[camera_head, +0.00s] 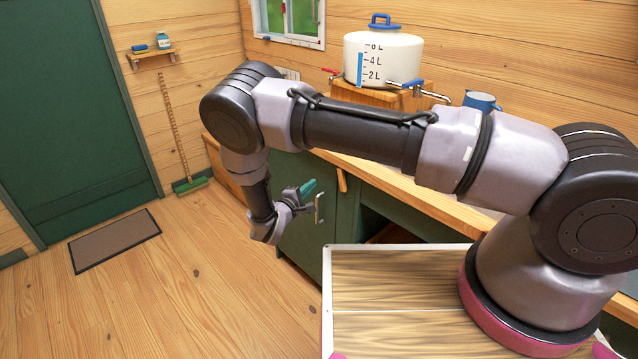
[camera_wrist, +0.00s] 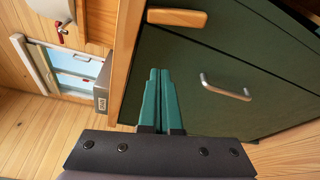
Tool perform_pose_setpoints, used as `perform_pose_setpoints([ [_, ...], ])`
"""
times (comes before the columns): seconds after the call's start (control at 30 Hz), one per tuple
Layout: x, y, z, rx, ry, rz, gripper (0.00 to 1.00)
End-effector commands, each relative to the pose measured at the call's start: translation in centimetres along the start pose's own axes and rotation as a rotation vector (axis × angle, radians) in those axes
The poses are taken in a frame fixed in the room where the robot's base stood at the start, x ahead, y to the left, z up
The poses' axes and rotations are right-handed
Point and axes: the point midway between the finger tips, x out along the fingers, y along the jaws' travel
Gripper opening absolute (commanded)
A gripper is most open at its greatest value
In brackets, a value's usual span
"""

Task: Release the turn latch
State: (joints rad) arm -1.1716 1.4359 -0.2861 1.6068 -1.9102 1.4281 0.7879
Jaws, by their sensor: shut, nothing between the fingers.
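The turn latch looks to be the short wooden bar (camera_head: 341,180) just under the counter edge on the green cabinet front. It hangs roughly upright in the head view. The wrist view shows the wooden bar (camera_wrist: 178,18) at the top, lying across the dark green face near the counter edge. My gripper (camera_head: 309,187) is in front of the cabinet, left of the bar and apart from it. In the wrist view its teal fingers (camera_wrist: 158,72) are together and empty, with the bar beyond their tips.
A metal handle (camera_wrist: 225,87) is on the cabinet door, right of my fingers in the wrist view; the handle also shows in the head view (camera_head: 319,207). The wooden counter edge (camera_wrist: 130,60) runs close on the left. Open floor (camera_head: 190,285) lies left of the cabinet.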

Motion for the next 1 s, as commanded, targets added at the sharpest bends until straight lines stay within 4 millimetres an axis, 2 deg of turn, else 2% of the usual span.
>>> perform_pose_setpoints([
  [0.4, 8.8, 0.0, 0.2, -0.001, -0.006, -0.002, 0.00],
  [0.6, 7.7, 0.0, 2.8, -0.003, -0.004, -0.003, 0.00],
  [0.7, 7.5, 0.0, 3.5, -0.003, -0.003, -0.003, 0.00],
  [1.0, 7.3, 0.0, 3.9, 0.000, -0.003, -0.002, 0.00],
])
